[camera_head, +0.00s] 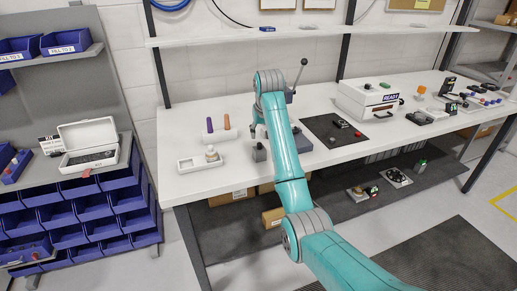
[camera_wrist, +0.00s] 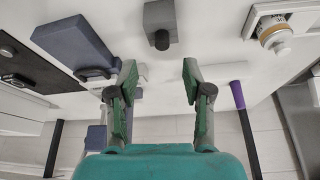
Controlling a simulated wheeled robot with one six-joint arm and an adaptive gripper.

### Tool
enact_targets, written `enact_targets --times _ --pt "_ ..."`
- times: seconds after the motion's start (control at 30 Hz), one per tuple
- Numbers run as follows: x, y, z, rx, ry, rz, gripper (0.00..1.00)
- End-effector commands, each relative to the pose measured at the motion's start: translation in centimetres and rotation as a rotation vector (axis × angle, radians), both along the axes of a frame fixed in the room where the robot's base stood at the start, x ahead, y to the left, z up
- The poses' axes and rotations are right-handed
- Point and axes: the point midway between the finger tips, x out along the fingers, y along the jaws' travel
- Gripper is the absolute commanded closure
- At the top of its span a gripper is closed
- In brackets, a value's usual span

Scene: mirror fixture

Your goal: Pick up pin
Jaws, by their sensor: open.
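No part is clearly marked as the pin. A small grey block (camera_head: 259,152) stands on the white table; in the wrist view the grey block (camera_wrist: 160,17) has a short dark round stub (camera_wrist: 161,41), which may be the pin. My gripper (camera_wrist: 160,80) is open and empty, with the block and stub ahead of the gap between its fingers, apart from them. In the head view my gripper hangs over the table just behind the block, partly hidden by my arm.
A white tray (camera_head: 187,164) holding a small round part (camera_head: 212,154) is left of the block. A dark mat (camera_head: 325,130) and a white box (camera_head: 367,99) are to the right. A lever with a ball knob (camera_head: 304,62) rises behind my arm. Table space around the block is mostly clear.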

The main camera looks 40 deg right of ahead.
Motion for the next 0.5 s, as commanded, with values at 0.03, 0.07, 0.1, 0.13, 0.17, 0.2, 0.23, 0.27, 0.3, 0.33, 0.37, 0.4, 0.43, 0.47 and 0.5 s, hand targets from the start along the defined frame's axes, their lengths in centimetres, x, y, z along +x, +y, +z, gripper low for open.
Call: enact_targets --times 0.03,0.07,0.1,0.13,0.17,0.2,0.23,0.27,0.3,0.33,0.37,0.4,0.43,0.47,0.5 --pt "0.1 -0.1 -0.5 0.001 0.002 0.000 0.50" --pt "0.2 -0.1 -0.7 0.001 0.002 0.000 0.50" --pt "0.2 -0.1 -0.8 0.000 0.001 0.000 0.50" --pt "0.3 -0.1 -0.9 0.000 0.001 0.000 0.50" --pt "0.3 -0.1 -1.1 0.000 0.000 0.000 0.50" --pt "0.4 -0.1 -1.4 0.000 0.001 0.000 0.50" --pt "0.5 -0.1 -1.7 0.000 0.001 0.000 0.50" --pt "0.6 -0.1 -2.0 0.001 0.002 0.000 0.50" --pt "0.8 -0.1 -2.6 0.001 0.003 0.000 0.50" --pt "0.9 -0.1 -3.0 0.001 0.002 0.001 0.50" --pt "1.0 -0.1 -3.4 0.001 0.002 0.001 0.50" --pt "1.2 -0.1 -4.0 0.001 0.002 0.001 0.50" --pt "1.4 -0.2 -4.3 0.001 0.002 0.000 0.50" --pt "1.5 -0.3 -4.7 0.001 0.002 0.000 0.50" --pt "1.6 -0.4 -5.1 0.001 0.002 0.000 0.50"
